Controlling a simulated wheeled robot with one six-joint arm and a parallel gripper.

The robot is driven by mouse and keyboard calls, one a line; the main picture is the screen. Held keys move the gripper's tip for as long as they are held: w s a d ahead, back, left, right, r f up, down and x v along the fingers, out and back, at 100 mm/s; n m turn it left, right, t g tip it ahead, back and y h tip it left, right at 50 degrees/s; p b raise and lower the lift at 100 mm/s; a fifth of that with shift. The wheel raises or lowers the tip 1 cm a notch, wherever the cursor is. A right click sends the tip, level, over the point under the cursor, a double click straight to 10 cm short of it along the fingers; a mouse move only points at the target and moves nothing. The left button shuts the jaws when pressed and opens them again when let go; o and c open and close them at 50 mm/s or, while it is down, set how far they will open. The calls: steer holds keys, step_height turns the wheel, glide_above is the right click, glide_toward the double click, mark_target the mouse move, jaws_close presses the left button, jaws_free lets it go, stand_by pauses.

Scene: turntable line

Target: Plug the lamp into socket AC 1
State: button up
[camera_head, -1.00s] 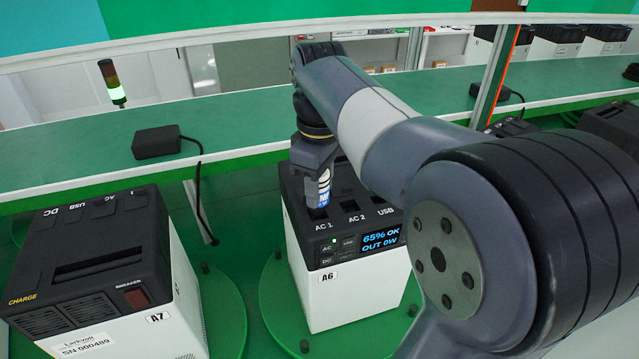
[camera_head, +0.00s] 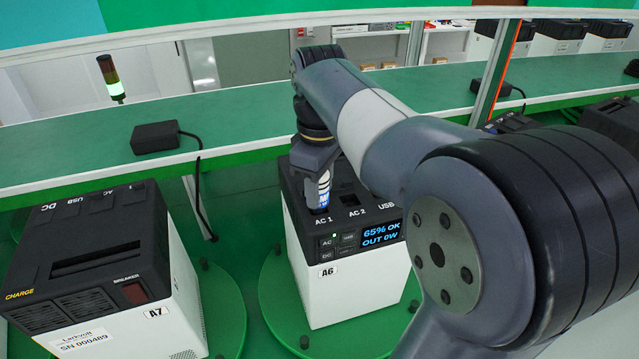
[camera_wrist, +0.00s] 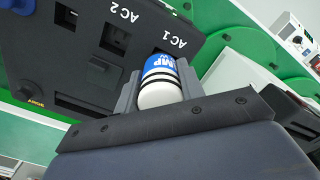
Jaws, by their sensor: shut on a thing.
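The lamp (camera_head: 324,191) is a small white cylinder with a blue band. My gripper (camera_head: 318,185) is shut on it from above. The lamp is at the AC 1 socket on top of the power station A6 (camera_head: 345,285), a white box with a black top. In the wrist view the lamp (camera_wrist: 160,84) sits between my two fingers (camera_wrist: 158,90), its far end at the opening beside the AC 1 label. How deep its plug end sits is hidden. The AC 2 socket (camera_wrist: 115,38) is empty. The display (camera_head: 381,233) reads 65% OK, OUT 0W.
Power station A7 (camera_head: 95,270) stands at left on its own green turntable. A6 stands on a green turntable (camera_head: 275,310) with small posts. Behind, a green shelf (camera_head: 240,115) carries a black adapter (camera_head: 155,137) with a hanging cable.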

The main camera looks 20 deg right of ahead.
steer(key=shift+f, duration=0.5)
steer(key=o, duration=1.1)
step_height(320, 180, up, 11)
steer(key=shift+f+b, duration=0.1)
steer(key=shift+b, duration=0.25)
step_height(320, 180, down, 11)
steer(key=shift+r, duration=0.1)
steer(key=shift+r+p, duration=0.35)
steer(key=shift+r, duration=0.05)
